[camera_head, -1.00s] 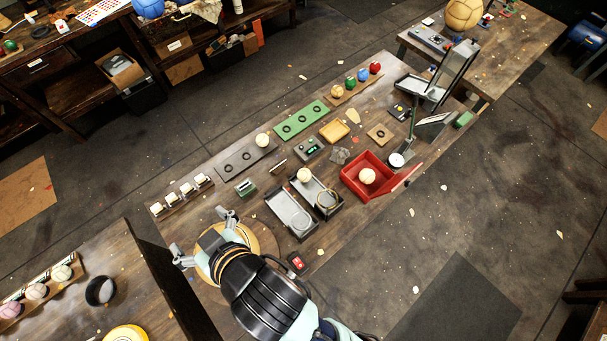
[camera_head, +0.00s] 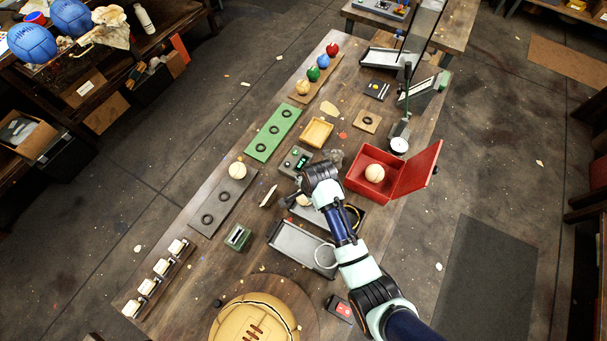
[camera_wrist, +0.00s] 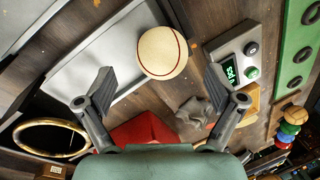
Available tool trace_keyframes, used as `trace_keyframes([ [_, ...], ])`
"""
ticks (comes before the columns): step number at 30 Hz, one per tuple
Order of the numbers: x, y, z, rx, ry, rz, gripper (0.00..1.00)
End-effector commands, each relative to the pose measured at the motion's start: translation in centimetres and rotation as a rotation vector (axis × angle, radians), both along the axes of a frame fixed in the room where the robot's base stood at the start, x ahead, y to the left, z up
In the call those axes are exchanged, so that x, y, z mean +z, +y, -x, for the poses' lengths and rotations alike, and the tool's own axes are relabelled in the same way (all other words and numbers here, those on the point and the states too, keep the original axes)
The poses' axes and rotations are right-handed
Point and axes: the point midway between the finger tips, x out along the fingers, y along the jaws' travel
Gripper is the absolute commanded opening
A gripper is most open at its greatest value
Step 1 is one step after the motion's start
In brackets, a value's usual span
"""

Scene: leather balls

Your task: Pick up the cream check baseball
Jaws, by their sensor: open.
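A cream ball (camera_wrist: 162,53) with a dark red seam line rests on a grey tray (camera_wrist: 95,75) in the wrist view. In the head view it is partly hidden by my gripper (camera_head: 295,198). My gripper (camera_wrist: 160,88) is open and empty, its fingers apart on either side of the space just short of the ball. Other cream balls show in the head view: one (camera_head: 237,170) on a dark grey board with rings, one (camera_head: 375,173) inside the open red box (camera_head: 411,176). I cannot make out a check pattern on any of them.
A brass ring (camera_wrist: 52,154) and the red box are near too. A second grey tray (camera_head: 300,245) and a large tan ball (camera_head: 252,322) lie nearer the front.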

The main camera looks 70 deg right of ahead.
Motion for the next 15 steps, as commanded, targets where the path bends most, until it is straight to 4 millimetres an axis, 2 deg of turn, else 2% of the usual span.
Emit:
trace_keyframes([
  [2, -0.3, -0.1, -0.1, 0.001, -0.001, 0.001, 0.93],
  [9, -4.3, -0.6, -0.8, 0.002, 0.001, 0.000, 0.93],
  [15, -5.0, -0.8, -1.0, 0.002, -0.001, 0.002, 0.93],
])
